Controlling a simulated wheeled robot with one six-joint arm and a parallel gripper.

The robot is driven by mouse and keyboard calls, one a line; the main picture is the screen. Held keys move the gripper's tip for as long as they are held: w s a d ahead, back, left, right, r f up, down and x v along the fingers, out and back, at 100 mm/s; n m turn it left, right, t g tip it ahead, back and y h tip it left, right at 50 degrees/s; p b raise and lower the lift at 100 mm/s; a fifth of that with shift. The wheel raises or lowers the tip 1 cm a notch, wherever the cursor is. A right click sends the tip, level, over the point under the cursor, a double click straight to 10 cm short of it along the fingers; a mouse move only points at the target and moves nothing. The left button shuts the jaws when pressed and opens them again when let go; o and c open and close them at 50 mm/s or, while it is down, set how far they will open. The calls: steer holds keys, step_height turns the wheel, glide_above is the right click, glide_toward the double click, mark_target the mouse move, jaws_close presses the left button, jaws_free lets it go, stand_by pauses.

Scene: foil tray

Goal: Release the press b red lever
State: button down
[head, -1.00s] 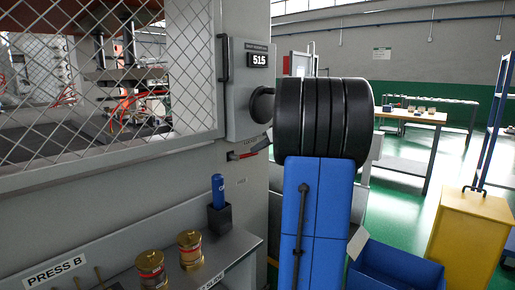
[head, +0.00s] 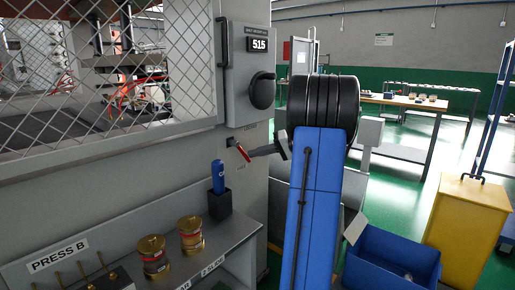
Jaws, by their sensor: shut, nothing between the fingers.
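The red lever (head: 243,153) is small and sits on the grey press front, below the control box with the black knob. It slants down to the right from its dark mount. My gripper (head: 251,154) comes in from the right, its dark shut fingers pointing left with nothing between them. The fingertips are right beside the lever's end; I cannot tell if they touch it.
The control box (head: 245,108) reads 515. A blue bottle stands in a black holder (head: 220,203) below the lever. Two brass-coloured cans (head: 153,262) stand on the shelf. A blue bin (head: 392,258) and a yellow cabinet (head: 466,225) are at right.

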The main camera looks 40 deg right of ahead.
steer(key=shift+s+a+f+m+t+y, duration=0.1)
steer(key=shift+a+f+m+t+y, duration=0.4)
steer(key=shift+a+f+m+y, duration=0.75)
steer(key=shift+a+f+h, duration=0.25)
steer(key=shift+a+f, duration=0.15)
steer(key=shift+a, duration=0.1)
steer(key=shift+s, duration=0.1)
